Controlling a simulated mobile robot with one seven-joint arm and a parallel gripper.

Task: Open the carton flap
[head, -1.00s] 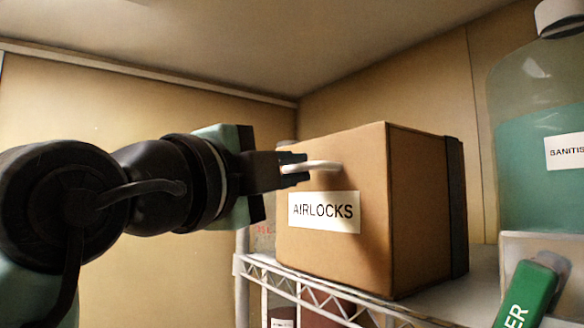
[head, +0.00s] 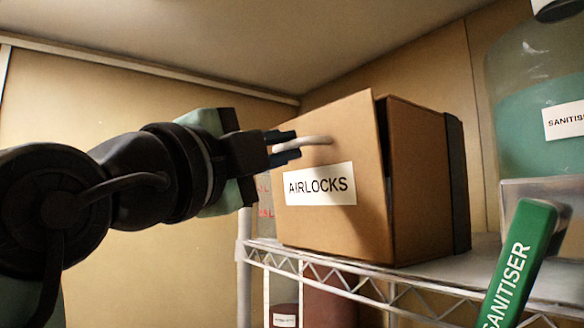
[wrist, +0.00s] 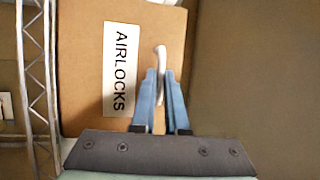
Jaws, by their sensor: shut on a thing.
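The brown carton (head: 422,180) sits on a white wire shelf. Its front flap (head: 330,215) carries a white AIRLOCKS label (head: 320,185) and a pale handle (head: 318,141). The flap stands slightly out from the carton body, with a dark gap along its right and top edge. My gripper (head: 285,146) comes in from the left and is shut on the handle. In the wrist view, the blue fingers (wrist: 159,85) close around the handle (wrist: 161,60), beside the label (wrist: 117,68). The carton's inside is hidden.
The wire shelf (head: 350,272) runs under the carton. To the right stand a large jug of teal liquid (head: 535,120) and a green SANITISER tag (head: 520,260). A dark red container (head: 330,300) is below the shelf. Open space lies left of the flap.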

